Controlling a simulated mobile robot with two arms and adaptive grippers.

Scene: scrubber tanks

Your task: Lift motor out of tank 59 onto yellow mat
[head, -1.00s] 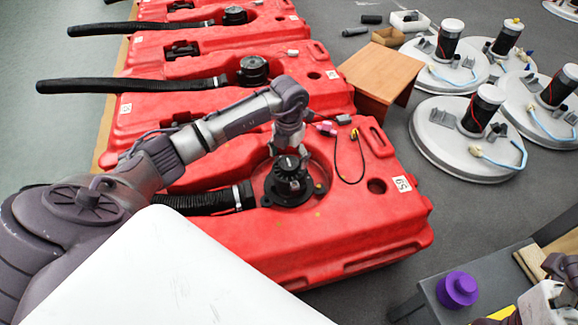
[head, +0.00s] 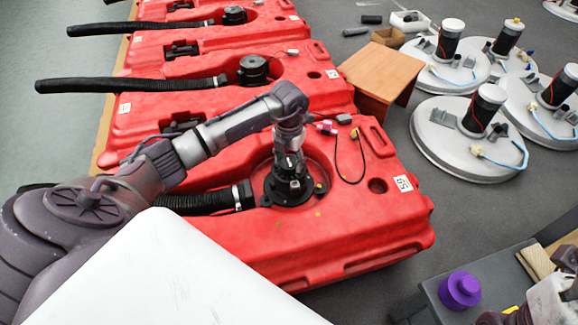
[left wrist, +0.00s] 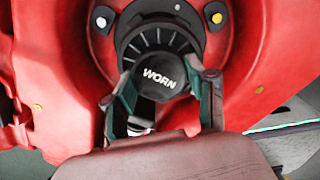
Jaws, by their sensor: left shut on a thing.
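Tank 59 (head: 330,236) is the nearest red tank, with a "59" label on its right end. The black motor (head: 291,190) sits in the round opening in its top, inside a black ring. In the left wrist view the motor's cap (left wrist: 163,62) is marked WORN. My left gripper (head: 290,170) reaches down from above and is shut on the motor, one finger on each side. A small yellow patch (head: 510,309), perhaps the yellow mat, shows at the bottom right. My right gripper (head: 552,296) is partly in view beside it; its fingers are unclear.
A black hose (head: 205,201) joins the tank left of the motor. White discs with motors (head: 465,140) and a wooden stool (head: 380,75) lie beyond.

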